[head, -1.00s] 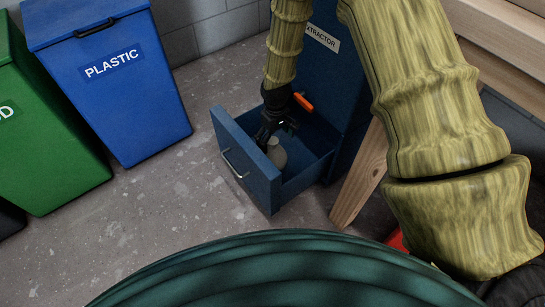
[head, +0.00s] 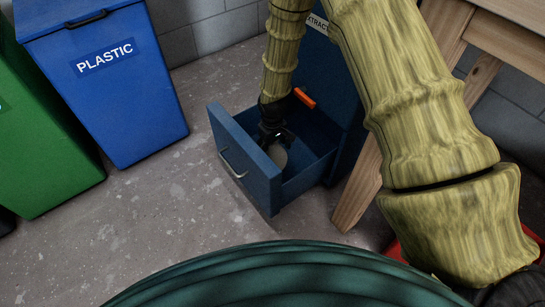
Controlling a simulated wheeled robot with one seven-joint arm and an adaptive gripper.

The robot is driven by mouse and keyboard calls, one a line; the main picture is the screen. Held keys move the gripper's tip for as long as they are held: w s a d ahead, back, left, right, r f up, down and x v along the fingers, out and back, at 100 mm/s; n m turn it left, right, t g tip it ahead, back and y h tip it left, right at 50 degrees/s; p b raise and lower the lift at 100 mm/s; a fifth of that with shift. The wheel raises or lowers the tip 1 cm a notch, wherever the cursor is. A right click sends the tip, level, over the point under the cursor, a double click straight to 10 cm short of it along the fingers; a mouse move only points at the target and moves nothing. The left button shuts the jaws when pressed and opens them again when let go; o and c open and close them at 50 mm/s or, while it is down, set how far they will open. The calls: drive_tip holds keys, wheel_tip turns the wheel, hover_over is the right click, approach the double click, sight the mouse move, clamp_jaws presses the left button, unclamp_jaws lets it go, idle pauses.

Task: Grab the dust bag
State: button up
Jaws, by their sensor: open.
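A grey-beige rounded object, which looks like the dust bag (head: 278,156), sits inside the open blue drawer (head: 262,181) of the extractor cabinet (head: 335,60). My gripper (head: 275,140) is black and points down into the drawer, right at the top of the bag. Its jaws are open. The fingers hide the bag's top, and I cannot tell whether they touch it. The drawer front hides the bag's lower part.
An orange handle-like piece (head: 304,97) is behind my gripper at the cabinet. A blue PLASTIC bin (head: 110,95) and a green bin (head: 45,140) stand at left. A wooden bench leg (head: 357,190) is close on the right. Bare floor (head: 165,215) lies before the drawer.

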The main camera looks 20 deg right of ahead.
drive_tip(key=c, duration=1.3)
drive_tip(key=shift+r, duration=0.1)
